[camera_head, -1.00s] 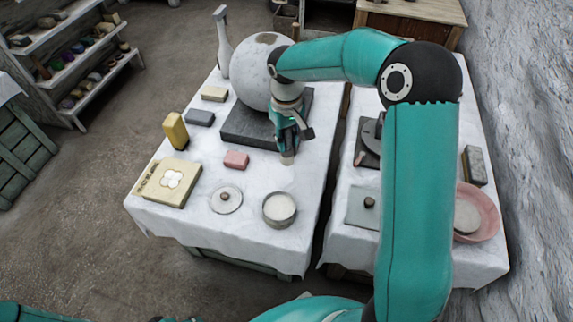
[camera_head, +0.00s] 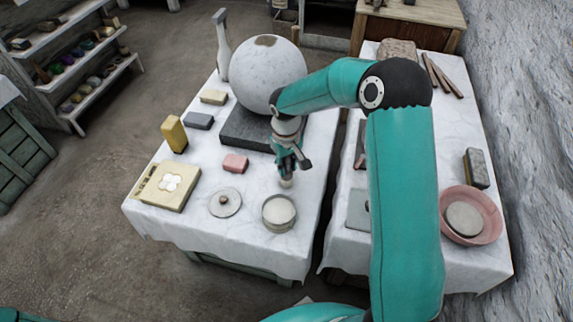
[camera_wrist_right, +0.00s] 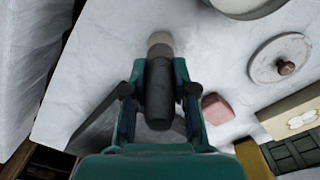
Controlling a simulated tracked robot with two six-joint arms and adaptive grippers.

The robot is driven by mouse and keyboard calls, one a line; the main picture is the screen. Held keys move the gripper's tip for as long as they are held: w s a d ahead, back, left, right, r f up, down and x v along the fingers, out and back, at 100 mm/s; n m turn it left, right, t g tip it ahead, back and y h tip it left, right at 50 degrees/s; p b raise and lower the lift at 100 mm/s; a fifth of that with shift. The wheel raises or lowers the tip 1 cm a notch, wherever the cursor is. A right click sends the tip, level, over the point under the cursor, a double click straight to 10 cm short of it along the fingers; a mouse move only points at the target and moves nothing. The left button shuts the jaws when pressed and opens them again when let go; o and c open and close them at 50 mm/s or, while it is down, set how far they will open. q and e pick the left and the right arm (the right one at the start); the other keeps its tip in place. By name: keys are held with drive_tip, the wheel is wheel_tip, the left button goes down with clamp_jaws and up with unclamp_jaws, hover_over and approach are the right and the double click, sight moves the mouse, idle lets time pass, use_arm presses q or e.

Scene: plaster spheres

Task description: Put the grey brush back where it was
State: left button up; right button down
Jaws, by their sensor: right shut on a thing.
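My right gripper (camera_head: 287,168) is shut on the grey brush, over the front part of the left table. In the right wrist view, the brush's dark grey handle (camera_wrist_right: 158,92) lies between the fingers of the gripper (camera_wrist_right: 158,85). Its pale tip (camera_wrist_right: 160,42) points away from the palm. In the head view the pale tip (camera_head: 286,183) shows just behind a round tin of white powder (camera_head: 279,212). I cannot tell whether the tip touches the white cloth. My left gripper is not in view.
A large plaster sphere (camera_head: 266,76) stands on a dark slab (camera_head: 240,128) behind the gripper. A pink block (camera_head: 236,163), a round lid (camera_head: 225,202) and a cream box (camera_head: 150,190) lie to the left. The right table holds a pink bowl (camera_head: 487,228) and a grey block (camera_head: 476,167).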

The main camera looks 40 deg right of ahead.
drive_tip(key=c, duration=0.9)
unclamp_jaws()
wheel_tip(320, 180, up, 12)
drive_tip(key=shift+a+r+p, duration=0.1)
drive_tip(key=shift+a+p, duration=0.05)
drive_tip(key=shift+p, duration=0.7)
